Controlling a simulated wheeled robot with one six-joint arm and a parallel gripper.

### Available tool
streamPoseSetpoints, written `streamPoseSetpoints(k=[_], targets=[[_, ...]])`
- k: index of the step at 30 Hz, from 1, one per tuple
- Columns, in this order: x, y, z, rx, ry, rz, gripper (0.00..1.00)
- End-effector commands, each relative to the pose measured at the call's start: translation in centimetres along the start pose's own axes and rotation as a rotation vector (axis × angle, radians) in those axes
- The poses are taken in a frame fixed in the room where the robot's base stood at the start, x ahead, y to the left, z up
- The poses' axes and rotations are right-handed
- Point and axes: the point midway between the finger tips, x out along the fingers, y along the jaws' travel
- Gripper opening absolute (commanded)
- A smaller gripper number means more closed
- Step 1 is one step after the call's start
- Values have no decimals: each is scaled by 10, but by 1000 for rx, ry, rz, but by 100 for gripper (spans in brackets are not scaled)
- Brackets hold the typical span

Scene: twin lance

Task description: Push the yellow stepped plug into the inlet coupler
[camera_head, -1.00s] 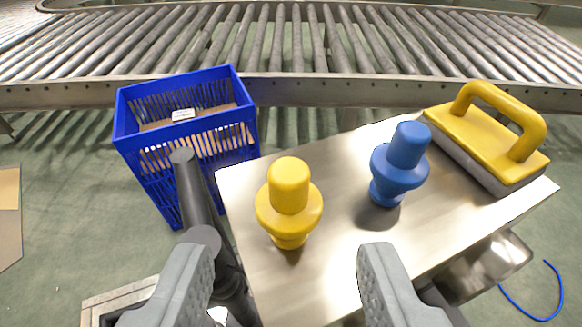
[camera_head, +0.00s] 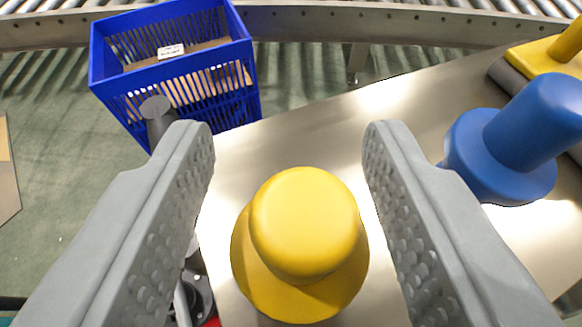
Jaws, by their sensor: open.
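The yellow stepped plug (camera_head: 302,228) stands upright on the metal table, seen from above, with its narrow top on a wider flange. My gripper (camera_head: 285,150) is open, with one grey finger on each side of the plug. There is a gap between the plug and each finger. The plug's lower part is hidden under its flange. I do not see the inlet coupler for certain.
A blue stepped plug (camera_head: 515,145) stands to the right, close to my right finger. A yellow-handled block (camera_head: 545,58) lies at the upper right of the metal table (camera_head: 310,135). A blue crate (camera_head: 180,85) and a roller conveyor (camera_head: 400,28) are beyond.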

Motion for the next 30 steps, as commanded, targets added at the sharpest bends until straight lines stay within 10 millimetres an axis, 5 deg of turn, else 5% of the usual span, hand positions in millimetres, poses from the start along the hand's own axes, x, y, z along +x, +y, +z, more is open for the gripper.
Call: streamPoseSetpoints(k=[10, 17, 30], targets=[[11, 0, 0, 0, 1, 0, 46], [11, 0, 0, 0, 0, 0, 0], [8, 0, -8, 1, 2, 1, 0]])
